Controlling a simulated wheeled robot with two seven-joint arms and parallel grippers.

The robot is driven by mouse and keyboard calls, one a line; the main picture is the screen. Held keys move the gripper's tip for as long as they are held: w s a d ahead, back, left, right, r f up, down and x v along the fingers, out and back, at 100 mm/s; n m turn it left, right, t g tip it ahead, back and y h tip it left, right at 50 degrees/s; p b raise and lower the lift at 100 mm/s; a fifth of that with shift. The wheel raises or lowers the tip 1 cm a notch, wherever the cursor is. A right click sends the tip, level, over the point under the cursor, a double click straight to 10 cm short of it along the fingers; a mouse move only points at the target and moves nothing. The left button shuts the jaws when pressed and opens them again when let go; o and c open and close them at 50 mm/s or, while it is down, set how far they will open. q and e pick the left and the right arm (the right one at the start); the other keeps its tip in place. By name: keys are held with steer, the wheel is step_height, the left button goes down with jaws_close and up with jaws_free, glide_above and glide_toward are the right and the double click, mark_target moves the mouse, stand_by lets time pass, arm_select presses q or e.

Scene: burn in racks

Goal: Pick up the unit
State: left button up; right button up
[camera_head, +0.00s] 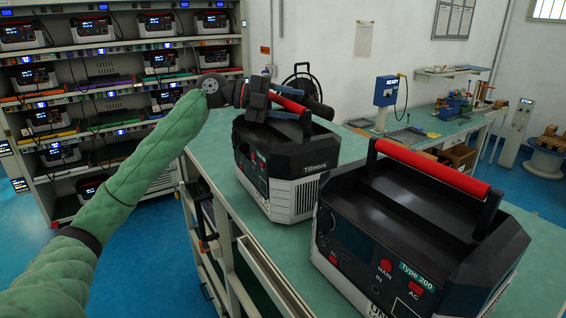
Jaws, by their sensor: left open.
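Two black power units with red carry handles stand upright on the green-topped table. The farther one (285,160) has a white vented lower side. The nearer one (400,225), labelled "Type 200", stands at the front right with its red handle (432,167) clear. My left arm, in a green sleeve, reaches in from the left. My left gripper (271,108) is open at the top of the farther unit, beside its red handle (290,98). The gripper hides part of that handle, and I cannot tell whether it touches. My right gripper is not in view.
A rack (100,90) with several similar units fills the left back. The green table top (262,240) is bare left of the nearer unit. A bench at the back right holds a blue device (386,90) and tools. Blue floor is open between rack and table.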

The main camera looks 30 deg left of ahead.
arm_select(q)
steer(key=shift+w+d+f, duration=0.1)
steer(key=shift+w, duration=0.05)
jaws_close()
stand_by(1.4)
steer(key=shift+r, duration=0.2)
